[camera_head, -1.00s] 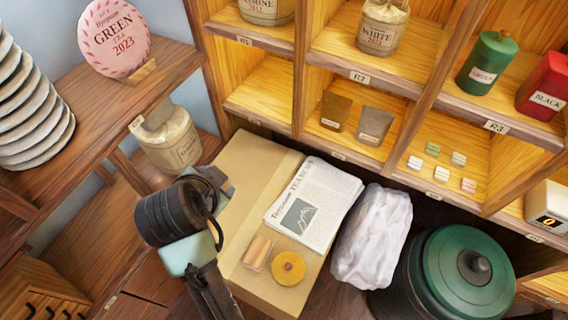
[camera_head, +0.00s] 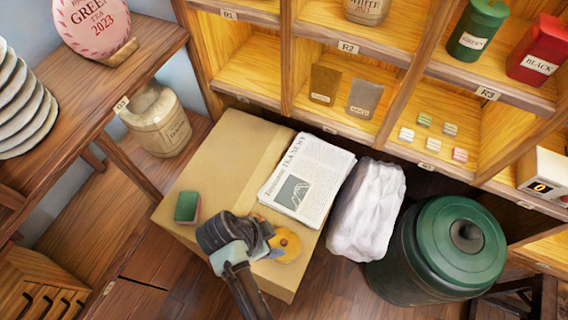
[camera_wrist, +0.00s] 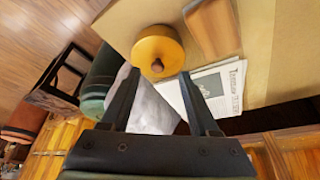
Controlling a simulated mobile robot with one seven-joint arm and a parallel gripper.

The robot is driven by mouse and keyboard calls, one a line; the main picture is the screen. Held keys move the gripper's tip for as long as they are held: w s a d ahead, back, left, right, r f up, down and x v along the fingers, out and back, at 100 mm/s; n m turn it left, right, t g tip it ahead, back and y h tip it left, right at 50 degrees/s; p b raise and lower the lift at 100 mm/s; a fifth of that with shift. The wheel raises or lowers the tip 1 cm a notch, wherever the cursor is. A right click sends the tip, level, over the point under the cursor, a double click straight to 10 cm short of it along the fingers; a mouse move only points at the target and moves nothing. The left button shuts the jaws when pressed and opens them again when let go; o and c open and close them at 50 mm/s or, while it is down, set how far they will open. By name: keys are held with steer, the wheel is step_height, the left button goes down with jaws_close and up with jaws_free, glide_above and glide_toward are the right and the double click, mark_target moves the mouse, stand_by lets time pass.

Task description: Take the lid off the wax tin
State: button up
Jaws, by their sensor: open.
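The wax tin appears as a round yellow tin (camera_head: 288,249) on the cardboard box, partly hidden by my gripper in the head view. In the wrist view the yellow tin (camera_wrist: 172,40) shows from above, with a small brown knob (camera_wrist: 157,66) on its top. My gripper (camera_wrist: 158,76) is open, its two dark fingertips on either side of the knob in the picture. I cannot tell whether they are level with it. Nothing is held. In the head view my gripper (camera_head: 268,240) is close over the tin's left side.
The cardboard box (camera_head: 215,150) carries a newspaper (camera_head: 308,175), a green block (camera_head: 187,206) and a tan block (camera_wrist: 212,28) beside the tin. A white wrapped bundle (camera_head: 366,210) and a green lidded drum (camera_head: 440,250) stand right. Shelves (camera_head: 350,100) rise behind.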

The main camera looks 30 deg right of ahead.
mark_target(284, 241)
steer(key=x, duration=0.4)
steer(key=shift+s+d, duration=0.15)
steer(key=shift+d, duration=0.25)
steer(key=shift+c, duration=0.4)
jaws_close()
